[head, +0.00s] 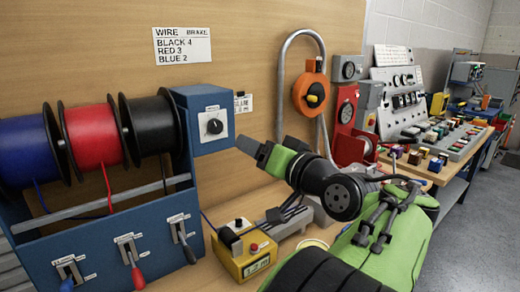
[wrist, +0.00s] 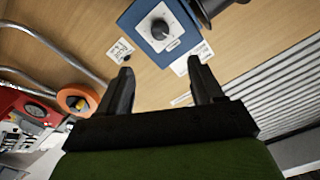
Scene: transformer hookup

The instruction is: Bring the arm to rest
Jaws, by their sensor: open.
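My gripper (wrist: 160,82) shows in the wrist view with its two dark fingers spread apart and nothing between them. In the head view my gripper (head: 250,146) is held in front of the wooden back panel, just right of the blue control box (head: 213,124) with its black knob. The same blue box (wrist: 157,28) lies beyond the fingertips in the wrist view. My green and black arm reaches in from the lower right of the head view and hides part of the bench.
Blue, red (head: 92,136) and black wire spools sit in a blue rack at left. A yellow device (head: 243,252) stands on the bench below my gripper. An orange disc (head: 311,94) hangs by a grey conduit. Red and grey equipment (head: 347,125) stands behind my arm.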

